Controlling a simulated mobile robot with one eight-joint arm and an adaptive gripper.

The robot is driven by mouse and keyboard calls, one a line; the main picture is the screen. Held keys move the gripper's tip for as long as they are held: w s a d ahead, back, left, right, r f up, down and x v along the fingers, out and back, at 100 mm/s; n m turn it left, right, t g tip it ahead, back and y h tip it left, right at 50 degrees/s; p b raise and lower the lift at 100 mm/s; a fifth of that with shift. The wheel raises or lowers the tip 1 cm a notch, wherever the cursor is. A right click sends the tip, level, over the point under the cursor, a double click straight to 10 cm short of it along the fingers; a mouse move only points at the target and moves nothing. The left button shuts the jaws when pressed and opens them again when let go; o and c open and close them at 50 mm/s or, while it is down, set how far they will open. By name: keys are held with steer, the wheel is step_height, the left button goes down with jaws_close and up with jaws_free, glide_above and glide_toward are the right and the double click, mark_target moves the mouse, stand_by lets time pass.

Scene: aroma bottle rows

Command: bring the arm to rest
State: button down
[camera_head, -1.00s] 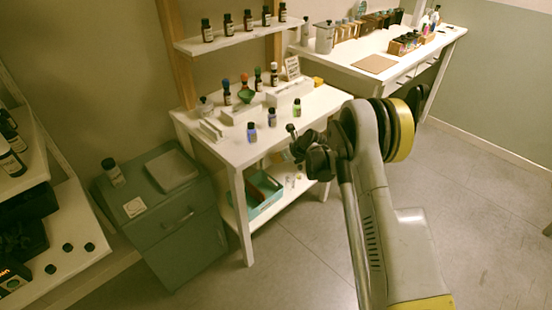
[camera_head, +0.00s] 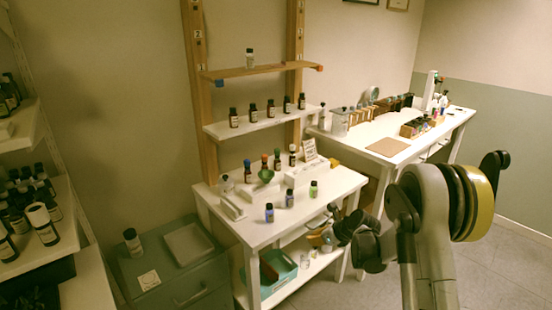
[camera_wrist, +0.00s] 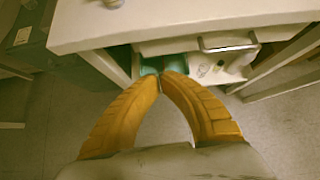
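My gripper shows in the wrist view (camera_wrist: 160,80) as two yellow ribbed fingers whose tips meet, with nothing visible between them. It points down in front of a white table, over the table's lower shelf and the floor. In the head view my arm is folded at the right, with the gripper (camera_head: 318,240) partly hidden behind dark arm joints, near the table's front right corner. The white table (camera_head: 262,232) carries several small bottles, among them a blue one (camera_head: 269,212), a purple one (camera_head: 290,198) and a green one (camera_head: 313,188).
A teal tray (camera_head: 285,272) sits on the table's lower shelf. A grey-green cabinet (camera_head: 165,262) with a bottle (camera_head: 132,241) stands at the left. Wall shelves (camera_head: 262,122) hold a row of bottles. Another white table (camera_head: 455,122) stands at the back right. Open floor (camera_head: 500,270) lies at right.

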steer(key=s+a+r+n+h, duration=0.1)
steer(key=s+r+n+h, duration=0.2)
steer(key=s+r+n, duration=1.6)
steer(key=s+n, duration=0.1)
steer(key=s, duration=0.4)
steer(key=s+d+r+n+h, duration=0.1)
steer(key=s+n, duration=0.3)
steer(key=s, duration=0.3)
steer(key=s+r+n+h, duration=0.1)
steer(key=s+r+n, duration=0.1)
steer(key=s+n, duration=0.2)
steer(key=s, duration=0.3)
steer(key=shift+s+d+r, duration=0.35)
steer(key=shift+s+d, duration=0.05)
